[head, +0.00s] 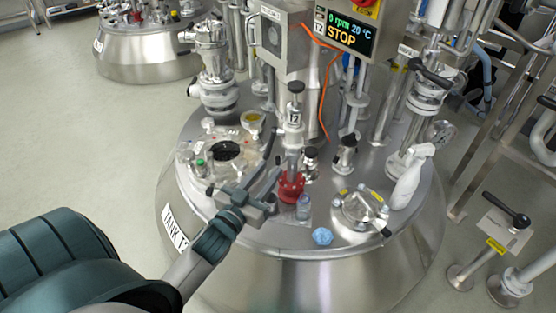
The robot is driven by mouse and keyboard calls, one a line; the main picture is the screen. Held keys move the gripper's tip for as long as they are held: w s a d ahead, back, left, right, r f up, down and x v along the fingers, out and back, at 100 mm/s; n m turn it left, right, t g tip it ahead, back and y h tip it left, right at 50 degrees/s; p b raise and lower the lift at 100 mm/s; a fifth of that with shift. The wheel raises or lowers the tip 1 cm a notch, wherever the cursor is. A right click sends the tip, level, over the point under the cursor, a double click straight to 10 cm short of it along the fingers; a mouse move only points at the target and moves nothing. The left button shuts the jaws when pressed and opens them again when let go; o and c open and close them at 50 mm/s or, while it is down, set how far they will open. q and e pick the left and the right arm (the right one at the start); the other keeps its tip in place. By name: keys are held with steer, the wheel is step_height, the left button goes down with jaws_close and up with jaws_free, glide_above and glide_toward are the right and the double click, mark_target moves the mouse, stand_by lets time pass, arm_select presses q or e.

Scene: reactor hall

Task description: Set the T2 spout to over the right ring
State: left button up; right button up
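A steel post tagged T2 (294,118) with a black knob on top stands on the tank lid, above a red collar (291,187). I cannot clearly make out its spout; a dark narrow bar shows just left of the post. My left gripper (272,168) is at the left of the post and red collar, its two fingers apart and pointing up and right. I see nothing held between them. I cannot tell whether a finger touches the post. No ring is clearly identifiable as the right one. My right gripper is not in view.
The steel tank (330,270) has a dark open port (226,151) at left. A spray bottle (408,184), a clamped round cover (360,211), a small clear jar (303,208) and a blue crumpled item (322,236) stand on the right and front. A display (347,33) reads STOP.

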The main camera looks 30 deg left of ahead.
mark_target(277, 162)
arm_select(q)
steer(key=w, duration=0.5)
steer(key=shift+a, duration=0.2)
steer(key=shift+w, duration=0.65)
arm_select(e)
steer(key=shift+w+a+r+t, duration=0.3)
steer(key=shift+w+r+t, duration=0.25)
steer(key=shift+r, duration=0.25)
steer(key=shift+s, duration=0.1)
arm_select(q)
jaws_close()
